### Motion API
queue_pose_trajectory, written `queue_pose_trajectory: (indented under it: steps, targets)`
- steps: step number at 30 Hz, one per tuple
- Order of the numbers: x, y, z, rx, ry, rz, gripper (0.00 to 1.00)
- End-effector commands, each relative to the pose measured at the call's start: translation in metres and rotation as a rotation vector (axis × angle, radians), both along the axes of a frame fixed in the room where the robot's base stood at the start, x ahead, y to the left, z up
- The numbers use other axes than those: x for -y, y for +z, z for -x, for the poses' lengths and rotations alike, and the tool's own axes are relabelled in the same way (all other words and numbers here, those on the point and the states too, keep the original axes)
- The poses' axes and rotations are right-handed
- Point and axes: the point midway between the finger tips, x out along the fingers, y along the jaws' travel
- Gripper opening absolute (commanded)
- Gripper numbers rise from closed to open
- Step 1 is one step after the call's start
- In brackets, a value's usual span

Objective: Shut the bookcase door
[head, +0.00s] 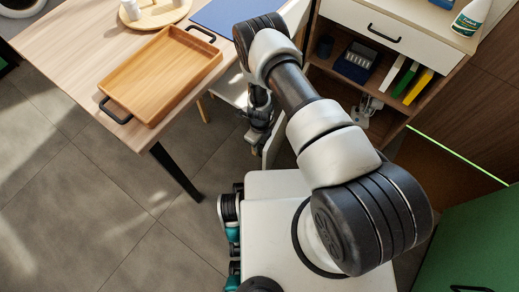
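The bookcase (455,58) stands at the upper right with its shelf space open to view. A pale upright panel (273,146), which looks like its door swung open, shows as a narrow strip beside my gripper; my arm hides most of it. My gripper (258,132) hangs below the arm, just left of this strip. I cannot tell whether it touches the panel, and its fingers are too small and dark to read.
Inside the bookcase are a dark blue box (356,62), a dark cup (324,47) and upright books (404,79). Left stands a wooden table (75,50) with a tray (160,75). A pale seat (232,88) is between. Floor at lower left is clear.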

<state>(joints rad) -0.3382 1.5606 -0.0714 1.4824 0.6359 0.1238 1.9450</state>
Motion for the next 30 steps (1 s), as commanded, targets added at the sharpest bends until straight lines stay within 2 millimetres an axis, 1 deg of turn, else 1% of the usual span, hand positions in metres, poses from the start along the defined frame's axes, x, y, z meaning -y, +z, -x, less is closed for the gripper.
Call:
queue_pose_trajectory:
  steps: [1, 3, 7, 12, 19, 20, 24, 30]
  targets:
    - [0.000, -0.013, 0.001, -0.001, 0.001, 0.000, 0.26]
    - [0.000, -0.024, 0.001, -0.001, 0.001, 0.001, 0.26]
    - [0.000, -0.038, 0.001, -0.001, 0.000, 0.001, 0.26]
    - [0.000, -0.044, 0.000, 0.000, 0.000, 0.000, 0.26]
    - [0.000, -0.045, 0.000, 0.000, 0.001, 0.000, 0.26]
    - [0.000, -0.045, 0.000, 0.000, 0.001, 0.000, 0.25]
    - [0.000, -0.045, 0.000, 0.000, 0.001, 0.000, 0.01]
    - [0.000, -0.044, 0.001, -0.001, 0.000, -0.001, 0.00]
